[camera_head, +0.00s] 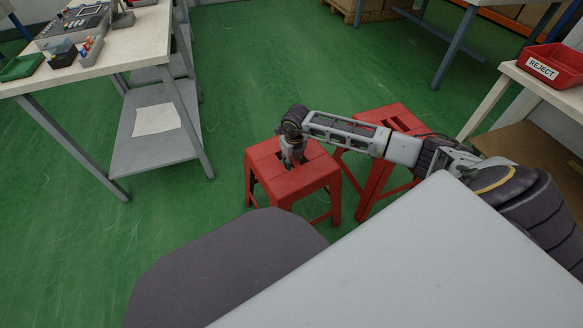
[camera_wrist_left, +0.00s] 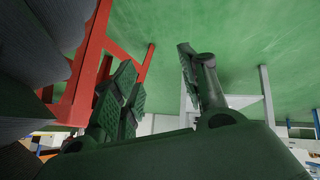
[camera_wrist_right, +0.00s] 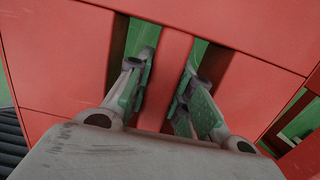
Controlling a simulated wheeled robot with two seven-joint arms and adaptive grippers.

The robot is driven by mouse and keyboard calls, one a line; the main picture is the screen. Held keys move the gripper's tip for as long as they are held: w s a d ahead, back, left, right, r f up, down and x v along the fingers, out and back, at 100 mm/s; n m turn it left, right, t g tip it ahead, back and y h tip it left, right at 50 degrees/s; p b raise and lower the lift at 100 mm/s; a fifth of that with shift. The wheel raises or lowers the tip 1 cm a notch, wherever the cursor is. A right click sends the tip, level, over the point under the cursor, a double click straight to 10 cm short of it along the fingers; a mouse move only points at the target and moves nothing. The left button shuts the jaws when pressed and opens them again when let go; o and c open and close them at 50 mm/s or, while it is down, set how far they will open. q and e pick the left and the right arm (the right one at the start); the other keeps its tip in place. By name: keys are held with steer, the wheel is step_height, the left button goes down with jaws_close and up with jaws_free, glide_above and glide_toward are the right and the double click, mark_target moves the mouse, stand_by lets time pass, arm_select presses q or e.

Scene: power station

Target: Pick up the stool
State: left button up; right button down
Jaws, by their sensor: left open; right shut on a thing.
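A red stool (camera_head: 313,179) with a square slotted seat stands upright on the green floor in the head view. My right gripper (camera_head: 291,160) is at the middle of its seat. In the right wrist view, the fingers (camera_wrist_right: 168,88) are shut on the red bar (camera_wrist_right: 174,60) between two slots of the seat. A second red stool (camera_head: 375,180) stands close behind to the right, partly hidden by my right arm. My left gripper (camera_wrist_left: 155,75) is open and empty in the left wrist view, beside red stool legs (camera_wrist_left: 90,62); I cannot tell which stool.
A workbench (camera_head: 100,62) with a lower shelf (camera_head: 150,157) stands to the left. A side table (camera_head: 492,105) with a red REJECT bin (camera_head: 553,66) stands at the right. Green floor (camera_head: 260,75) is clear behind the stools and between the bench and the near stool.

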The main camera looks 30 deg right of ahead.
arm_select(q)
steer(key=shift+s+f, duration=0.3)
steer(key=shift+s, duration=0.2)
arm_select(e)
steer(key=shift+w+r, duration=0.1)
steer(key=shift+r, duration=0.05)
steer(key=shift+r, duration=0.1)
steer(key=shift+r+p, duration=0.4)
steer(key=shift+r, duration=0.35)
step_height(320, 180, up, 8)
steer(key=p, duration=0.3)
steer(key=shift+f, duration=0.15)
steer(key=shift+r, duration=0.25)
arm_select(q)
steer(key=shift+g+y, duration=0.4)
steer(key=shift+g, duration=0.2)
steer(key=r, duration=0.2)
steer(key=a+r, duration=0.1)
steer(key=r, duration=0.2)
steer(key=shift+r, duration=0.1)
steer(key=shift+w+r, duration=0.15)
arm_select(e)
steer(key=shift+a+r+n, duration=0.1)
steer(key=shift+n, duration=0.2)
